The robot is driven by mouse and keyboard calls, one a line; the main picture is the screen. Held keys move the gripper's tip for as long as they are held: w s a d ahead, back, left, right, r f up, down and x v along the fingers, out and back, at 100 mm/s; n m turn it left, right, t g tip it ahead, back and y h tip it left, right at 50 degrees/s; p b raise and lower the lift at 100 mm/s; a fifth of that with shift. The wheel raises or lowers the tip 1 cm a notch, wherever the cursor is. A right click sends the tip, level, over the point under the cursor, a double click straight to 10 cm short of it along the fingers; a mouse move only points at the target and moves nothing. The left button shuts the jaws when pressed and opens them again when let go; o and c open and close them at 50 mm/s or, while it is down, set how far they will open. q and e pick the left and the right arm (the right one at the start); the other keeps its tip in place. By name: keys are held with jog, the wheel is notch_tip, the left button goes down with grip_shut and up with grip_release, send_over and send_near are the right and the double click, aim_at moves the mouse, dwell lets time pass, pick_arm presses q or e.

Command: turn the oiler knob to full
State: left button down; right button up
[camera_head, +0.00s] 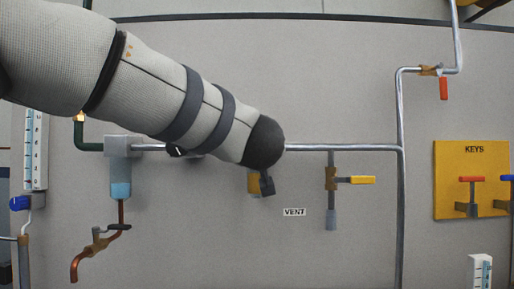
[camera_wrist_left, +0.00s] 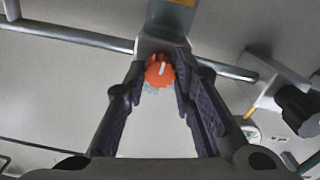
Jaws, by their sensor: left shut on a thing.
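The orange knob (camera_wrist_left: 157,75) with a white mark shows in the left wrist view, on the underside of a grey body (camera_wrist_left: 160,42) on the pipe. My left gripper (camera_wrist_left: 160,68) has its two dark fingers on either side of the knob, shut on it. The white mark points up and slightly right in that view. A pale piece shows just below the knob. My right gripper is in neither view.
A grey block with a blue bowl (camera_head: 121,188) hangs on the pipe at left, above a copper spout (camera_head: 76,264). A yellow-handled valve (camera_head: 361,180) stands right of the VENT label (camera_head: 294,212). A yellow KEYS board (camera_head: 450,205) is at far right.

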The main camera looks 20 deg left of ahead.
pick_arm(q)
jog(key=c, duration=1.3)
grip_release()
jog(key=shift+c, duration=0.2)
jog(key=shift+s, duration=0.15)
jog(key=v, duration=1.1)
jog(key=shift+s, duration=0.35)
jog(key=shift+d, duration=0.2)
